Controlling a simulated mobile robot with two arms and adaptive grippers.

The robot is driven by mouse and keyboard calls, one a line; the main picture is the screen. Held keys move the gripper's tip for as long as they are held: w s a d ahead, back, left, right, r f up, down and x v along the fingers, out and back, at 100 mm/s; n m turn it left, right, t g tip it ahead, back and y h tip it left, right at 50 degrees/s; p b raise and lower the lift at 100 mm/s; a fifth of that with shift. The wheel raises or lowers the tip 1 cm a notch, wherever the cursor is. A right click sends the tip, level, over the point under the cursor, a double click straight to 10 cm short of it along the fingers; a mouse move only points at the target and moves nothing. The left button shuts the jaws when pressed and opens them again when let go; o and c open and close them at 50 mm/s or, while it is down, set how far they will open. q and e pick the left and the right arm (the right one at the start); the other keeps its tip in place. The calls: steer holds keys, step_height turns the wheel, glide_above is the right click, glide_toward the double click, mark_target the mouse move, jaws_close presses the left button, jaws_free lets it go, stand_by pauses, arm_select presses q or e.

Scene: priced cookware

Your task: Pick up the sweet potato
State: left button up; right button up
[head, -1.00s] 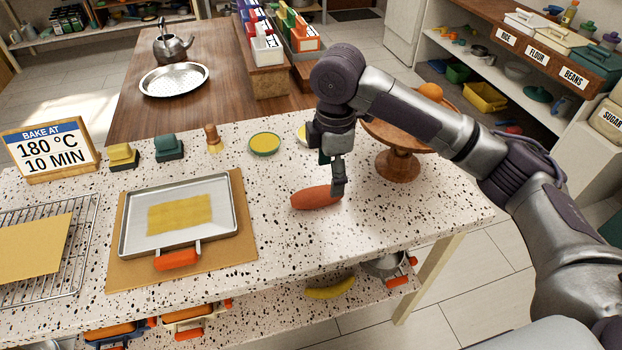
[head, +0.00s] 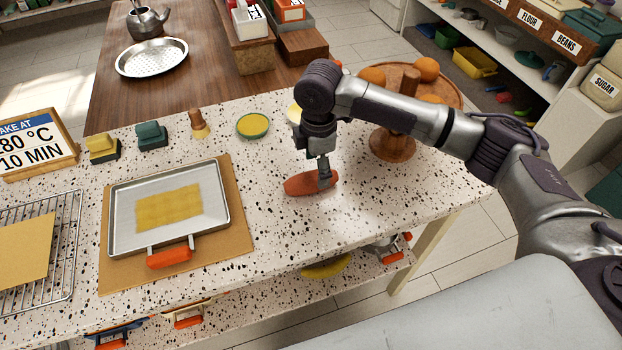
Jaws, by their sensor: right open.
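The sweet potato (head: 301,185) is reddish-brown and lies on its side on the speckled counter, right of the baking tray. My right gripper (head: 325,184) points down at the sweet potato's right end, its fingers overlapping that end in the head view. The jaws are open; the far finger is hard to make out, so I cannot tell whether they straddle the sweet potato or touch it. My left gripper is not in view.
A metal tray (head: 124,240) with a yellow sheet lies on a board to the left. A wooden stand (head: 393,146) with oranges is close behind my right arm. A green-rimmed yellow dish (head: 253,126) is behind the sweet potato. Counter in front is clear.

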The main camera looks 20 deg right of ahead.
step_height(320, 180, down, 4)
steer(key=shift+s+f+p, duration=0.1)
steer(key=shift+f+p, duration=0.1)
steer(key=shift+p, duration=0.2)
steer(key=shift+r, duration=0.1)
steer(key=c, duration=1.4)
